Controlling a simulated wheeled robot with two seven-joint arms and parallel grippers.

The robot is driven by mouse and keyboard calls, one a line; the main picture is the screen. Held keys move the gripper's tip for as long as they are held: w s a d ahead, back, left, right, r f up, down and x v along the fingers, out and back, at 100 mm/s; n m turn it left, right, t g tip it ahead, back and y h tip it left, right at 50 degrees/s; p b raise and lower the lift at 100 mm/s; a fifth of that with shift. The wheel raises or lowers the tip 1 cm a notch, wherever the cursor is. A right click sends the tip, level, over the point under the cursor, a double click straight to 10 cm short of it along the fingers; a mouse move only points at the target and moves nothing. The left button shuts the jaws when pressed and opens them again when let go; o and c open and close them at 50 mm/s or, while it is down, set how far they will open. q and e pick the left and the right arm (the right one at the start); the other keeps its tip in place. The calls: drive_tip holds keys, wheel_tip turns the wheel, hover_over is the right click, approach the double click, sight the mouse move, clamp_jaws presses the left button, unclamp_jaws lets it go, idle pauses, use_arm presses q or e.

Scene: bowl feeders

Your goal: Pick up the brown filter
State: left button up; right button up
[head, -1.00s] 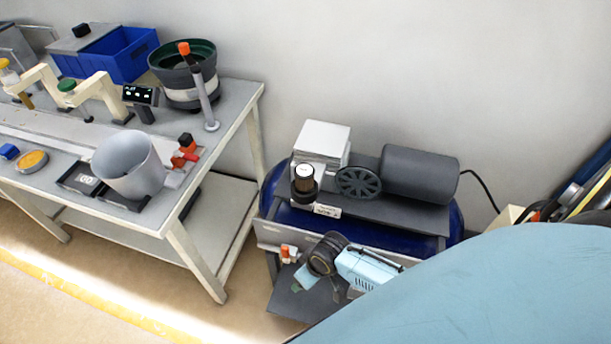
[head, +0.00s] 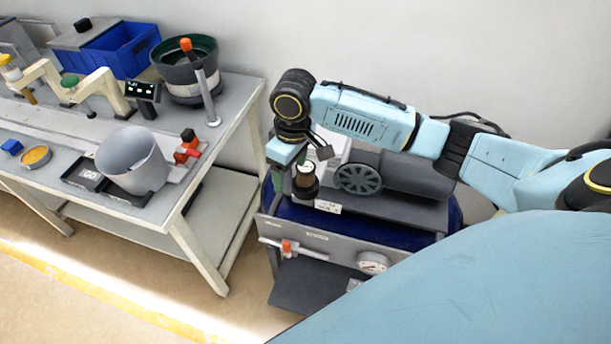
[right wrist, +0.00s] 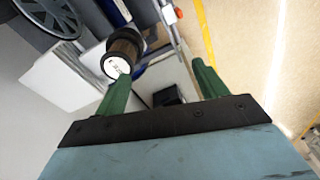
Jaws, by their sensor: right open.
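The brown filter (head: 306,188), a short dark brown cylinder with a pale round top, stands upright on the compressor in the head view. In the right wrist view the filter (right wrist: 124,45) shows its white end close to the left finger's tip, not centred between the fingers. My right gripper (head: 287,170) points down just left of the filter in the head view. In the right wrist view its green fingers (right wrist: 163,72) are apart with nothing held between them. Whether a finger touches the filter I cannot tell. My left gripper is not in view.
The compressor has a dark flywheel (head: 358,179), a blue tank (head: 452,215) and a front panel with a gauge (head: 373,262) and an orange-handled valve (head: 287,246). A workbench (head: 232,125) with a grey cup (head: 133,160) stands left. Floor between is clear.

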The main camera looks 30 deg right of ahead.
sight(306, 167)
drive_tip(key=w+d+r+m, duration=0.2)
drive_tip(key=w+d+r, duration=0.1)
drive_tip(key=d+r, duration=0.25)
drive_tip(key=shift+g+h, duration=0.3)
drive_tip(key=f, duration=0.5)
drive_tip(key=d+f, duration=0.1)
drive_tip(key=f, duration=0.2)
drive_tip(key=shift+w+b, duration=0.1)
drive_tip(key=shift+b, duration=0.25)
drive_tip(key=shift+s+a+f, duration=0.15)
drive_tip(key=shift+a+f, duration=0.05)
drive_tip(key=shift+f, duration=1.15)
drive_tip(key=shift+s+a+f, duration=0.1)
drive_tip(key=shift+a+f, duration=0.1)
drive_tip(key=shift+f, duration=1.15)
drive_tip(key=c, duration=1.2)
